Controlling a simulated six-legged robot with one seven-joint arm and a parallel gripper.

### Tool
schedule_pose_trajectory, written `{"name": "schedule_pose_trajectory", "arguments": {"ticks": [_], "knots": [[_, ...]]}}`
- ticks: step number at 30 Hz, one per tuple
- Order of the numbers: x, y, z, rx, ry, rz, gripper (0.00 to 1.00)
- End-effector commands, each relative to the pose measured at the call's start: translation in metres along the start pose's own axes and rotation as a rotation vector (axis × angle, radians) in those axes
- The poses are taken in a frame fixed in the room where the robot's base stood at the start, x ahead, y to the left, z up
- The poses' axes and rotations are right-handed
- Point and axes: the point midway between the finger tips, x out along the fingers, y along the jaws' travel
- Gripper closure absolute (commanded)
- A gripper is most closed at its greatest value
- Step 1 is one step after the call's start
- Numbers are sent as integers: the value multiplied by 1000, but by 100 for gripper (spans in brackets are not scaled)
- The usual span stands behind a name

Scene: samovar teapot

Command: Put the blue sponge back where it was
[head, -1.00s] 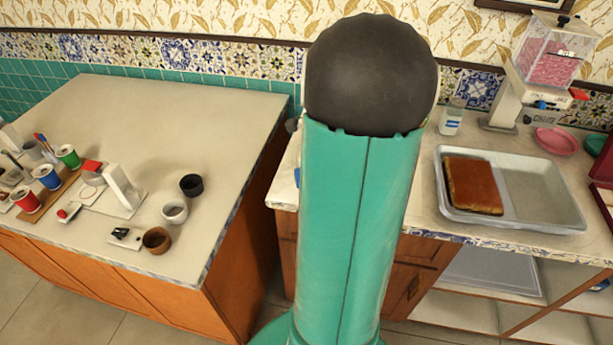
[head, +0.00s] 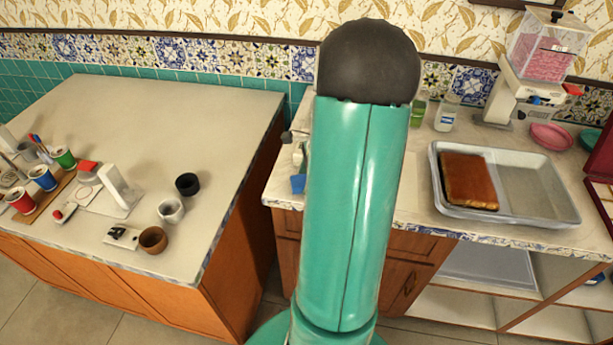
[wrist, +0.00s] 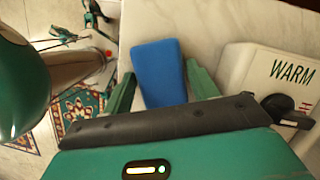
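The blue sponge (wrist: 158,72) lies on the pale counter in the wrist view, near the counter's left edge. My gripper (wrist: 163,85) has its two green fingers apart, one on each side of the sponge, with a gap showing on both sides. The sponge's near end is hidden behind the gripper's dark front edge. I cannot tell how high the fingers are above the counter. In the head view a small blue patch (head: 298,184), apparently the sponge, shows just left of my arm, at the counter's left end. My arm hides the gripper there.
A white appliance marked WARM (wrist: 280,80), with a dark knob, stands close right of the gripper. A metal tray (head: 540,190) with a brown cake (head: 469,181) lies on the right counter. A gap separates it from the left counter (head: 150,115), which holds cups.

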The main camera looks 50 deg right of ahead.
Motion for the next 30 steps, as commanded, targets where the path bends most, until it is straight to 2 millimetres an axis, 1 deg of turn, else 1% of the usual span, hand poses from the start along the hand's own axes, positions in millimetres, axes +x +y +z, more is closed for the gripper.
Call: {"name": "schedule_pose_trajectory", "arguments": {"ticks": [1, 2, 10, 14, 17, 27, 30], "knots": [[0, 0, 0, 0, 0, 0, 31], [0, 0, 0, 0, 0, 0, 27], [-1, 0, 0, 0, 0, -1, 27], [-8, -1, 1, 0, 1, -3, 27], [-22, -1, 1, -1, 2, -5, 27], [-95, 0, 1, -1, 2, -4, 27], [-110, -1, 1, -1, 1, -3, 27]]}}
